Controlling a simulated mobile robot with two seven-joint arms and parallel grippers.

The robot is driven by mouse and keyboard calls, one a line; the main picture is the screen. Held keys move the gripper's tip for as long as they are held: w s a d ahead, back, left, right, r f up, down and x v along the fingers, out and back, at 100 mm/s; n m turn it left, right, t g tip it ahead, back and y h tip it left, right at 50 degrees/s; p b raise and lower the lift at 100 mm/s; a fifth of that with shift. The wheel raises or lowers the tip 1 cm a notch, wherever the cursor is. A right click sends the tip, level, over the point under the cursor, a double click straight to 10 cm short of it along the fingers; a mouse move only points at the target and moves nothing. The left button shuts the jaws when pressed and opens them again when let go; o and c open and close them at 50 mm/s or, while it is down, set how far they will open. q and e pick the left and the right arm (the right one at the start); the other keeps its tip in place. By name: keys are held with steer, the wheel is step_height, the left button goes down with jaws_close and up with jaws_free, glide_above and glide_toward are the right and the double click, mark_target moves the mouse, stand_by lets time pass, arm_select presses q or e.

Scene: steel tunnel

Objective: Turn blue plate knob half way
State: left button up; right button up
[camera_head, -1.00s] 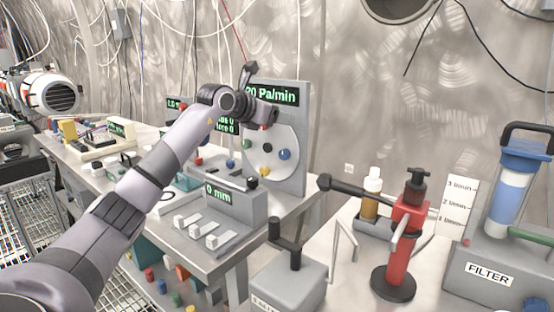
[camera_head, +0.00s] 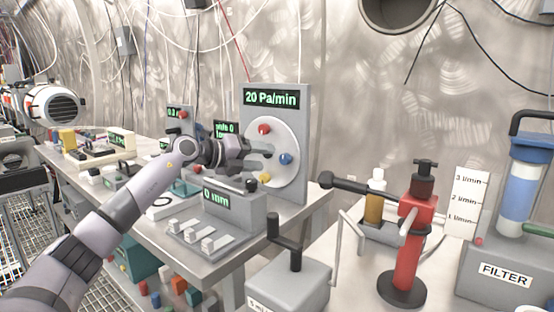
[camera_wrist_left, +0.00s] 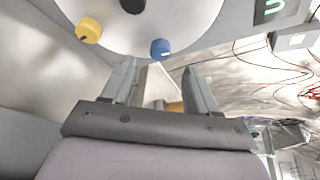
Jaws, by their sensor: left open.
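The blue knob (camera_head: 286,159) sits on the right part of a white round plate on an upright grey panel (camera_head: 296,98). My left gripper (camera_head: 264,153) is in front of the plate, left of the blue knob, with its fingers pointing toward it. In the left wrist view the blue knob (camera_wrist_left: 160,48) lies just beyond and between the tips of the open fingers (camera_wrist_left: 157,68). The jaws are empty. A yellow knob (camera_wrist_left: 88,30) and the dark centre hub (camera_wrist_left: 132,5) show beside it. My right gripper is not in view.
A red knob (camera_head: 264,129) is above the gripper and the yellow knob is below. The display reads 20 Pa/min (camera_head: 271,98). A grey box with a 0 mm display (camera_head: 216,199) stands below my wrist. A red pump (camera_head: 408,245) and filter unit (camera_head: 505,275) are right.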

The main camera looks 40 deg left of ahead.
mark_target(282, 158)
arm_select(q)
steer(key=shift+p+x, duration=0.3)
steer(key=shift+x, duration=2.55)
steer(key=c, duration=1)
